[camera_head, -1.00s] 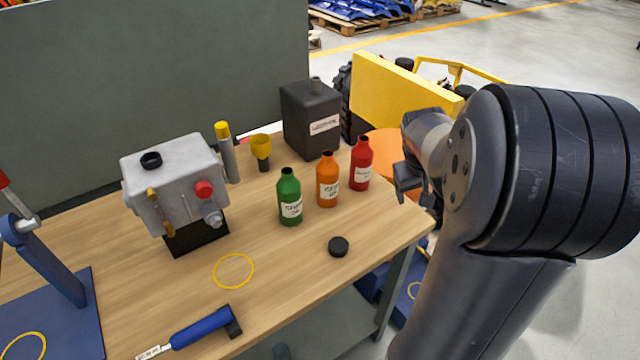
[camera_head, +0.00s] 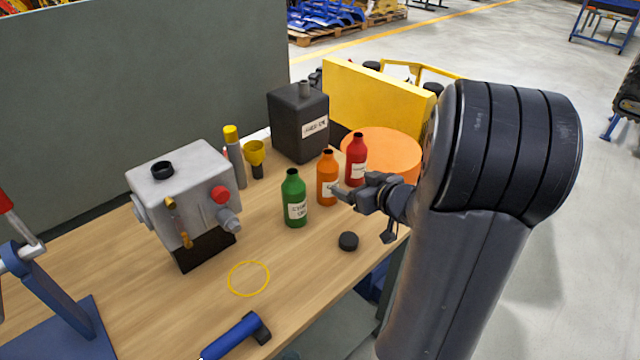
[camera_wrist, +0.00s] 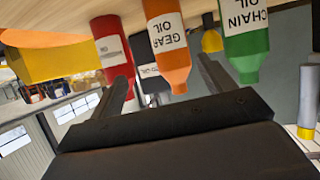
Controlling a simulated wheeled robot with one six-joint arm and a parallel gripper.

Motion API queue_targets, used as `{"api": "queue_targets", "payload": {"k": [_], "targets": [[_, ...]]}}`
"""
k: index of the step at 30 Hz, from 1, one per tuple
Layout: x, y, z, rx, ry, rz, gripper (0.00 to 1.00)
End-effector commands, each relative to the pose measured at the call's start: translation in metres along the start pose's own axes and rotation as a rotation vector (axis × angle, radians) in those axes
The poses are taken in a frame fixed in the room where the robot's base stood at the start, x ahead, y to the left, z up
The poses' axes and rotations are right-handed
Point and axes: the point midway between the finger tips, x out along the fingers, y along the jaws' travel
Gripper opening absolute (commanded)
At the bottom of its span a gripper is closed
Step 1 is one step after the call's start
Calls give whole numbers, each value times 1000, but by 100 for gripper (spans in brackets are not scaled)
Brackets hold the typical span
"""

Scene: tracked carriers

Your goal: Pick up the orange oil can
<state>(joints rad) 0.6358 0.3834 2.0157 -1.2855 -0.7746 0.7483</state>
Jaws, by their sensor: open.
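The orange oil can (camera_head: 327,180) is a bottle with a white label, upright on the wooden bench between a green bottle (camera_head: 294,200) and a red bottle (camera_head: 356,160). In the wrist view, which is upside down, the orange oil can (camera_wrist: 168,45) reads "GEAR OIL" and appears between my two fingers. My gripper (camera_head: 342,194) is open and empty, just to the right and in front of the orange oil can. I cannot tell whether a finger touches it. The wrist view also shows the red bottle (camera_wrist: 112,55) beside one finger and the green bottle (camera_wrist: 245,40) beyond the other.
A black cap (camera_head: 348,241) lies in front of the bottles. A dark canister (camera_head: 290,125) and a yellow funnel (camera_head: 254,153) stand behind. A grey machine (camera_head: 185,190) stands left. The bench front around the yellow ring (camera_head: 248,278) is mostly clear.

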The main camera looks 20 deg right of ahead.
Motion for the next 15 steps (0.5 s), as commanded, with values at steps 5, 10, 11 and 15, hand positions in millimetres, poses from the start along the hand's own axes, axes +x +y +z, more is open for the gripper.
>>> {"api": "queue_targets", "payload": {"k": [5,10,11,15], "targets": [[8,-10,2,17,12,-49,77],[36,-12,3,16,11,-50,77],[40,-12,2,16,12,-49,77],[53,-12,1,15,12,-47,77]]}}
